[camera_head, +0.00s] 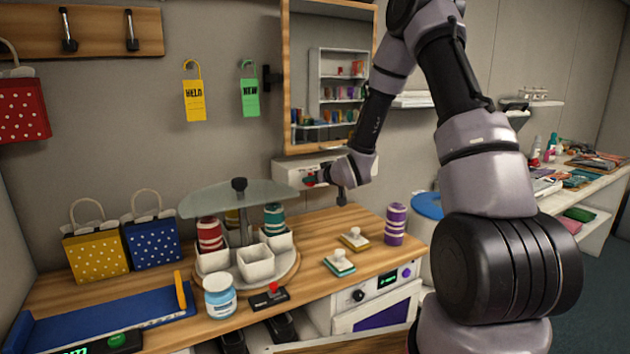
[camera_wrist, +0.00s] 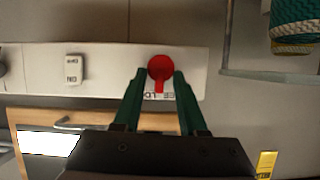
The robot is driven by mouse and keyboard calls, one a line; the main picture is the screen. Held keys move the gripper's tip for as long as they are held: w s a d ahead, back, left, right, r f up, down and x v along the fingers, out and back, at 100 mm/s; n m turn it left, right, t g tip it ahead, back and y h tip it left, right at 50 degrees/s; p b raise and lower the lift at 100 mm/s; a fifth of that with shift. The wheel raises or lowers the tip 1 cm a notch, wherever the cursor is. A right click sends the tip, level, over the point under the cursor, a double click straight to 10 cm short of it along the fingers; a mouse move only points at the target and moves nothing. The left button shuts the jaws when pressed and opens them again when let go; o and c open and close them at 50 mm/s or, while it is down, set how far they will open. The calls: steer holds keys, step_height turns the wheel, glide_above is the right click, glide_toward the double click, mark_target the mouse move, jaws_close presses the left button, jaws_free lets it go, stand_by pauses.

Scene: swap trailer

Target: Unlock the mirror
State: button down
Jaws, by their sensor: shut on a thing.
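The wood-framed mirror (camera_head: 287,75) hangs upright on the wall in the head view. Below it is a white panel (camera_head: 290,172), also seen in the wrist view (camera_wrist: 110,65). The panel carries a round red knob (camera_wrist: 160,68) with a short lever pointing down in the wrist picture, above partly covered lettering. My gripper (camera_wrist: 158,78) has green fingers on both sides of the knob and is shut on it. In the head view my gripper (camera_head: 312,180) is at the panel's front; the knob itself is hard to make out there.
A small rocker switch (camera_wrist: 73,69) sits beside the knob. Below the panel, a glass-topped carousel (camera_head: 240,198) with cups stands on the wooden counter (camera_head: 330,225). A yellow tag (camera_head: 194,100) and a green tag (camera_head: 250,98) hang left of the mirror.

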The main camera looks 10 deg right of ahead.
steer(key=shift+s+a+f+n+t+h, duration=0.1)
steer(key=shift+a+n+t+h, duration=0.15)
steer(key=shift+n+h, duration=0.55)
steer(key=shift+s+a+f+n+t+h, duration=0.1)
steer(key=shift+n+t+h, duration=0.3)
steer(key=shift+n, duration=0.75)
steer(key=shift+a+f+n+t+h, duration=0.1)
steer(key=shift+a+n+t+h, duration=0.15)
steer(key=shift+n+h, duration=0.55)
steer(key=shift+n, duration=0.25)
steer(key=shift+c, duration=2.3)
jaws_free()
steer(key=shift+s+r, duration=0.1)
steer(key=v, duration=1)
steer(key=shift+s, duration=0.25)
